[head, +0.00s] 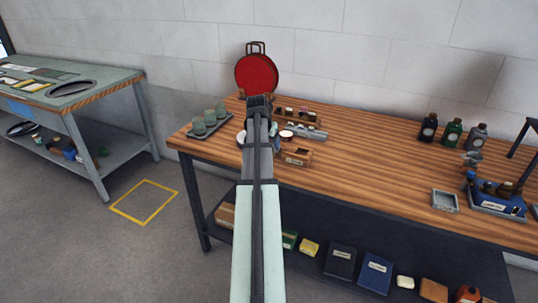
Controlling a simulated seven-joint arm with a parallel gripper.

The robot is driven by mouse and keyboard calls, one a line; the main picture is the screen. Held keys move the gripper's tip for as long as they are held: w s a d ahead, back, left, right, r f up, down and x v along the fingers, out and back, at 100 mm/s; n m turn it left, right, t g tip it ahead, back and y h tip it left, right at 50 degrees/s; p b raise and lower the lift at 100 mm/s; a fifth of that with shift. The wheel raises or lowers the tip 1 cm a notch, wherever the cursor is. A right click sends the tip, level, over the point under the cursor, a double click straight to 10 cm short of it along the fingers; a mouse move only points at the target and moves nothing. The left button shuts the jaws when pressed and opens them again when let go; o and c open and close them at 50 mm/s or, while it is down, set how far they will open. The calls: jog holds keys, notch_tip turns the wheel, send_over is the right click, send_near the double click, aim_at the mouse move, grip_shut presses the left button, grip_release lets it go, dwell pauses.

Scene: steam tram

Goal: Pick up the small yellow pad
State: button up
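A small yellow pad-like item (309,247) lies on the dark lower shelf under the wooden workbench, just right of my arm. A green item (289,239) sits beside it on the left, partly hidden by my arm. My gripper (259,104) is at the far end of my outstretched arm, over the left part of the bench top, well above and beyond the yellow item. It is seen from behind, so its fingers and anything between them are hidden.
The bench (375,165) has an open middle. A red round pan-like object (256,75) stands at the back; a tray of cups (210,123) sits left. Dark books (340,259) and other boxes line the lower shelf. A grey table (85,90) stands left.

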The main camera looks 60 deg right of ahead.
jog(key=shift+x, duration=2.6)
jog(key=shift+a, duration=0.1)
jog(key=shift+c, duration=0.4)
jog(key=c, duration=1)
